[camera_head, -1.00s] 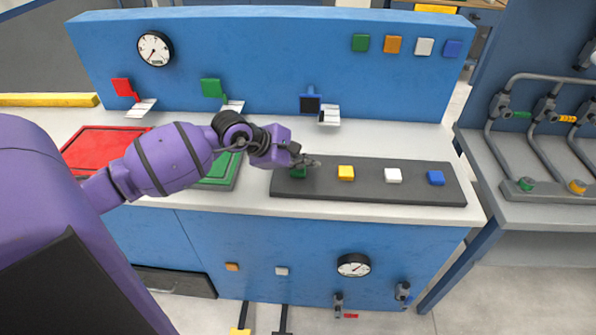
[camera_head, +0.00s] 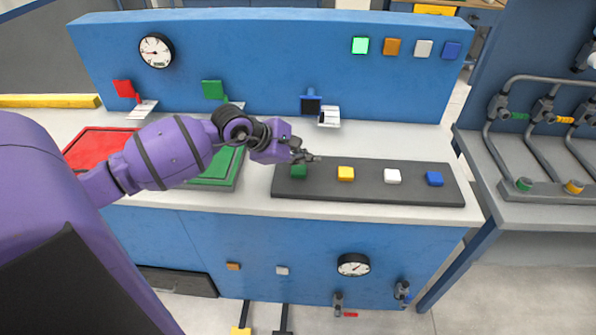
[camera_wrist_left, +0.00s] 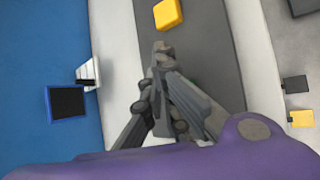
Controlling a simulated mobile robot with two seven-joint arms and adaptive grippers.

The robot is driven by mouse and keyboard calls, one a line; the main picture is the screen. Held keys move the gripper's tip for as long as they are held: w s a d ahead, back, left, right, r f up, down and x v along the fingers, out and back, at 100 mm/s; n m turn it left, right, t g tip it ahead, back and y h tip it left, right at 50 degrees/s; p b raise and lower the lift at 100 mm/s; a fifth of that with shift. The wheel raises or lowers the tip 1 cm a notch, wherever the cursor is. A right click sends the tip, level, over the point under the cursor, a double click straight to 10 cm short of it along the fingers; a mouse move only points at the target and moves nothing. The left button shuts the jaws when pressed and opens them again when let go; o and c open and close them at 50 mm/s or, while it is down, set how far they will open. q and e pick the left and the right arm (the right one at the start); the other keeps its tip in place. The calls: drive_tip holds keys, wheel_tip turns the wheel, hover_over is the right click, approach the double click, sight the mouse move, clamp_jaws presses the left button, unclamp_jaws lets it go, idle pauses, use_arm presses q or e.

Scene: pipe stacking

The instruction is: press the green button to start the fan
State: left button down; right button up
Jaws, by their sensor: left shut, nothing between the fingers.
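The green button (camera_head: 299,172) is at the left end of the dark grey strip (camera_head: 400,197) on the white counter. My left gripper (camera_head: 317,158) is shut and empty, with its fingertips just above and behind the green button in the head view. I cannot tell whether it touches the button. In the left wrist view the shut fingers (camera_wrist_left: 162,50) lie over the strip and hide nearly all of the green button. The green square on the blue back panel (camera_head: 360,46) looks bright, as if lit. I cannot pick out a fan. My right gripper is not in view.
Yellow (camera_head: 346,173), white (camera_head: 392,176) and blue (camera_head: 435,179) buttons follow along the strip. A red tray (camera_head: 88,134) and a green tray (camera_head: 222,178) lie to the left. A round gauge (camera_head: 156,50) is on the panel. A pipe bench (camera_head: 530,215) stands at right.

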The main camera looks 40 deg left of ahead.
sight(304, 173)
use_arm(q)
wheel_tip(304, 173, up, 5)
drive_tip(key=shift+r+p, duration=0.15)
drive_tip(key=shift+p, duration=0.85)
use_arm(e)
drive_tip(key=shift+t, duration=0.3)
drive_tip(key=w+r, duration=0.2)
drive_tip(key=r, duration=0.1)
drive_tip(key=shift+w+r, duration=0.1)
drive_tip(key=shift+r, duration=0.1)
